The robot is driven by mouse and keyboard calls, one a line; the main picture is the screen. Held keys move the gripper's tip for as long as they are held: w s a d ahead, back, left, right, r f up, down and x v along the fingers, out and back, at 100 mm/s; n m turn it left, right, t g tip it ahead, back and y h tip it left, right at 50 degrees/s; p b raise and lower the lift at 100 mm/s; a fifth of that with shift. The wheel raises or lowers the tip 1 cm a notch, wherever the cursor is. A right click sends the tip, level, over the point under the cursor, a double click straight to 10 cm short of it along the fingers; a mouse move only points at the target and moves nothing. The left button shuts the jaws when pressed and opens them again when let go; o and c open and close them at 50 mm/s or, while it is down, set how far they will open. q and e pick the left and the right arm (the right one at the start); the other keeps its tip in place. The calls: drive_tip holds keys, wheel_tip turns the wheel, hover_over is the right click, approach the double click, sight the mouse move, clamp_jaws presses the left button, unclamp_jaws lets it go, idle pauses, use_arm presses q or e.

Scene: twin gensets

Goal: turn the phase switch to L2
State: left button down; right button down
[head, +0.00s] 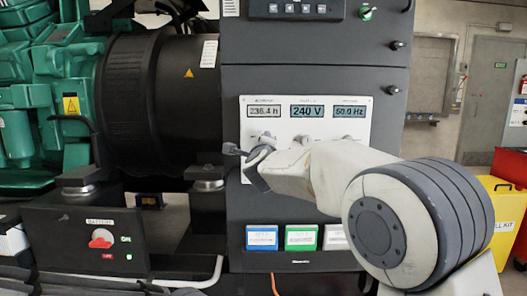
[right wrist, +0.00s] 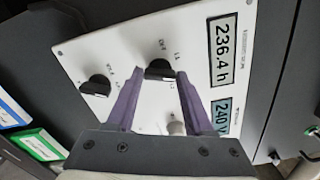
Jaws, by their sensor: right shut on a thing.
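In the right wrist view, a black rotary knob (right wrist: 160,70) sits on the white panel (right wrist: 75,45) between my two purple fingers. I take it for the phase switch; its small labels and pointer setting are too small to read surely. My right gripper (right wrist: 158,78) is shut on this knob. In the head view, my right gripper (head: 256,157) is at the left part of the white panel (head: 374,110), under the hours display (head: 264,111). The arm and gripper hide much of the panel's lower part. My left gripper is not in view.
Another black knob (right wrist: 95,88) and a pale knob (right wrist: 177,125) are close to my fingers. The displays read 236.4 h, 240 V (head: 307,111) and 50.0 Hz (head: 349,111). Blue (head: 262,238) and green (head: 301,238) framed labels are below. A red switch (head: 101,238) is at lower left.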

drive_tip(key=shift+m, duration=0.4)
drive_tip(key=shift+f, duration=0.1)
drive_tip(key=shift+c, duration=1.4)
unclamp_jaws()
drive_tip(key=s+b, duration=0.1)
drive_tip(key=s, duration=0.9)
drive_tip(key=shift+s, duration=0.2)
